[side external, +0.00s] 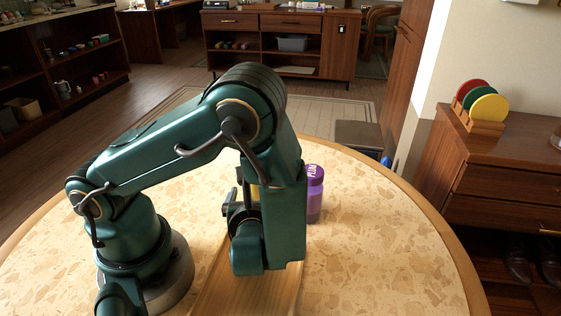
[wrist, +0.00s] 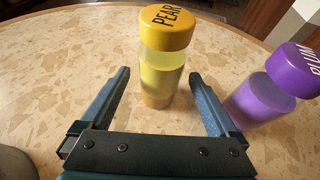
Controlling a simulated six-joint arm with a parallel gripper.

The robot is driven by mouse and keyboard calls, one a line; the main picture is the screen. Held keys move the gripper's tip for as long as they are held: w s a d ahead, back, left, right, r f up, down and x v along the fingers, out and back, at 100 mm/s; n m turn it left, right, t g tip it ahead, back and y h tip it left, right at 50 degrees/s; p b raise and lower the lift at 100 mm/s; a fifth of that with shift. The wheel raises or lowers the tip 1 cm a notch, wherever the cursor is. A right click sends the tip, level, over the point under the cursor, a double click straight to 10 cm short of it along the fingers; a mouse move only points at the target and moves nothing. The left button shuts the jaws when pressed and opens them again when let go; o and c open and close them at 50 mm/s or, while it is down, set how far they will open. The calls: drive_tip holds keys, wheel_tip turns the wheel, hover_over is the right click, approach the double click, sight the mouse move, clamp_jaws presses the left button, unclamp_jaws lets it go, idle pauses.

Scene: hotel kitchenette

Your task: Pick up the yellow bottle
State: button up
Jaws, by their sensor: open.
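The yellow bottle (wrist: 163,60), with a yellow cap reading "PEAR", stands upright on the round table in the wrist view. In the side view my arm hides nearly all of it; a sliver of yellow (side external: 254,193) shows beside the wrist. My gripper (wrist: 165,80) is open, with one finger to each side of the bottle's lower part in the picture. The bottle looks between or just beyond the fingertips; I cannot tell which. I see no finger touching it. In the side view my gripper is mostly hidden behind my wrist.
A purple bottle (wrist: 268,92) marked "PLUM" stands just right of my right finger, and it also shows in the side view (side external: 314,195). A wooden board (side external: 245,295) lies under my wrist. The table's right side (side external: 385,255) is clear.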

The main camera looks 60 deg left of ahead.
drive_tip(key=shift+x, duration=2.35)
clamp_jaws()
